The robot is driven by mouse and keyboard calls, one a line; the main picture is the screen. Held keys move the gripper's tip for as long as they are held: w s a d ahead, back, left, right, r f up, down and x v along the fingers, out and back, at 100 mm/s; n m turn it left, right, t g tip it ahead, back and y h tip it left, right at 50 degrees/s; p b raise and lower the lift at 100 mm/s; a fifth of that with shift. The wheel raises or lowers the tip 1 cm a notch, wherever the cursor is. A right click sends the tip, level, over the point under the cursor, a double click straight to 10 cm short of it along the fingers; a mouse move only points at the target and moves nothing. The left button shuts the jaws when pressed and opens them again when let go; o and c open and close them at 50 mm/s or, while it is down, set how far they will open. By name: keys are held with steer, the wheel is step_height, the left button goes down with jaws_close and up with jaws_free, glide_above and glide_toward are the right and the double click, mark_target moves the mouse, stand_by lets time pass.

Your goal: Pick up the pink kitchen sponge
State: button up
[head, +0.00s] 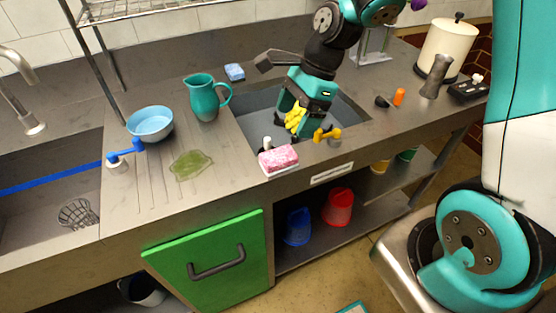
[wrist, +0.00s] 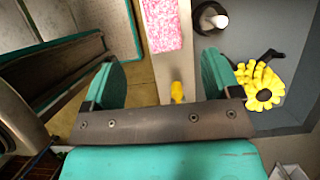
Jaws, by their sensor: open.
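The pink sponge (head: 279,160) is a speckled pink block with a white lower side. It lies on the counter's front ledge, in front of the sink basin. In the wrist view the sponge (wrist: 163,24) is at the top centre, on a narrow grey strip, partly cut off by the frame edge. My gripper (head: 302,108) is over the basin, behind and to the right of the sponge, apart from it. In the wrist view its two teal fingers (wrist: 161,80) are spread with nothing held between them; the sponge shows beyond their tips.
A yellow flower-like thing (wrist: 262,88) is in the basin. A yellow handle-like piece (head: 328,134) is at the front ledge. A teal pitcher (head: 205,97), blue bowl (head: 150,123), blue sponge (head: 235,72) and green cloth (head: 190,164) are left of or behind the basin.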

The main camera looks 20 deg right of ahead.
mark_target(279, 154)
steer(key=x, duration=0.6)
steer(key=shift+f, duration=0.15)
steer(key=x, duration=0.5)
steer(key=shift+w+d+f+p, duration=0.15)
steer(key=shift+d+f+p, duration=0.05)
steer(key=shift+d+p, duration=0.1)
steer(key=shift+c, duration=0.2)
steer(key=c, duration=1)
step_height(279, 154, up, 20)
steer(key=shift+r+p, duration=0.1)
steer(key=shift+p, duration=0.3)
steer(key=shift+c, duration=0.2)
